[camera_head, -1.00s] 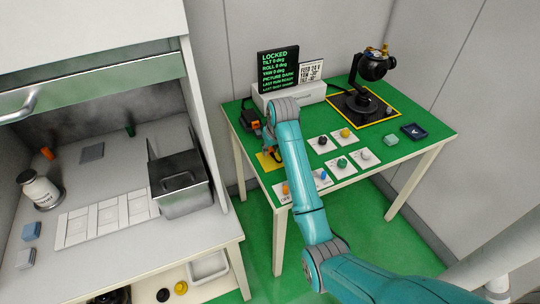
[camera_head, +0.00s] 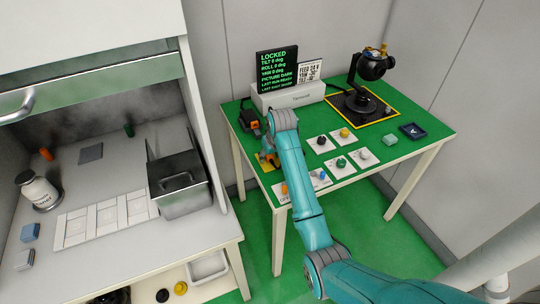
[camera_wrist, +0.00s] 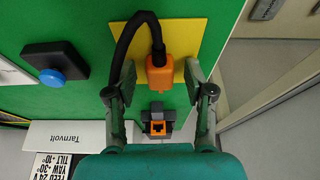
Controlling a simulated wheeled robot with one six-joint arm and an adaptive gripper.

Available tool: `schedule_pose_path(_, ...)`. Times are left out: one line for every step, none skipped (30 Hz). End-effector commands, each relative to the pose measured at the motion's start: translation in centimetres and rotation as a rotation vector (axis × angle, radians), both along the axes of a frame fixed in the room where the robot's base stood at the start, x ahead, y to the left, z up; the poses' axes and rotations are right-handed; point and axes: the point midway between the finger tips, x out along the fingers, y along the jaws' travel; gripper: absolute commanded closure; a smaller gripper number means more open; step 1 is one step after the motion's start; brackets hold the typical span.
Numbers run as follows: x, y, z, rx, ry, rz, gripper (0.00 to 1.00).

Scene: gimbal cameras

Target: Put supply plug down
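The orange supply plug (camera_wrist: 159,75) with its black cable (camera_wrist: 128,40) is in the wrist view, over the yellow pad (camera_wrist: 190,32). The pad also shows at the green table's left front in the head view (camera_head: 263,167). My gripper (camera_wrist: 160,73) is open, one finger on each side of the plug, with visible gaps between the pads and the plug. I cannot tell whether the plug rests fully on the pad. A grey and orange socket (camera_wrist: 158,125) is nearer the wrist, apart from the plug. My arm partly hides the pad in the head view.
A blue button on a black box (camera_wrist: 55,72) is left of the gripper in the wrist view. The white Tarnvolt box (camera_head: 292,96), the LOCKED screen (camera_head: 277,68) and the black gimbal (camera_head: 358,98) stand at the table's back. White cards with knobs (camera_head: 341,163) lie to the right.

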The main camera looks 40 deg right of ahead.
Motion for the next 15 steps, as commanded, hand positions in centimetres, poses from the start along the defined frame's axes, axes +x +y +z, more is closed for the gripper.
schedule_pose_path(0.0,0.0,0.0,0.000,0.000,0.000,0.47)
schedule_pose_path(0.0,0.0,0.1,0.000,0.000,0.000,0.47)
schedule_pose_path(0.0,0.0,0.2,0.000,-0.001,0.000,0.47)
schedule_pose_path(0.0,0.0,0.3,0.000,-0.001,0.000,0.47)
schedule_pose_path(0.0,0.0,0.5,-0.001,-0.002,0.000,0.47)
schedule_pose_path(-0.1,0.0,0.8,-0.001,-0.002,0.000,0.47)
schedule_pose_path(-0.2,0.1,1.2,-0.001,-0.002,0.000,0.47)
schedule_pose_path(-0.4,0.1,1.5,-0.001,-0.002,0.000,0.47)
schedule_pose_path(-0.6,0.1,2.2,-0.002,-0.004,0.000,0.47)
schedule_pose_path(-0.8,0.2,2.6,-0.001,-0.003,0.000,0.47)
schedule_pose_path(-0.9,0.2,3.2,-0.002,-0.005,0.000,0.47)
schedule_pose_path(-1.2,0.3,4.0,-0.002,-0.004,0.000,0.47)
schedule_pose_path(-1.4,0.4,4.6,-0.002,-0.005,0.000,0.47)
schedule_pose_path(-1.7,0.5,5.1,-0.002,-0.004,0.000,0.47)
schedule_pose_path(-1.9,0.5,5.9,-0.002,-0.005,0.000,0.47)
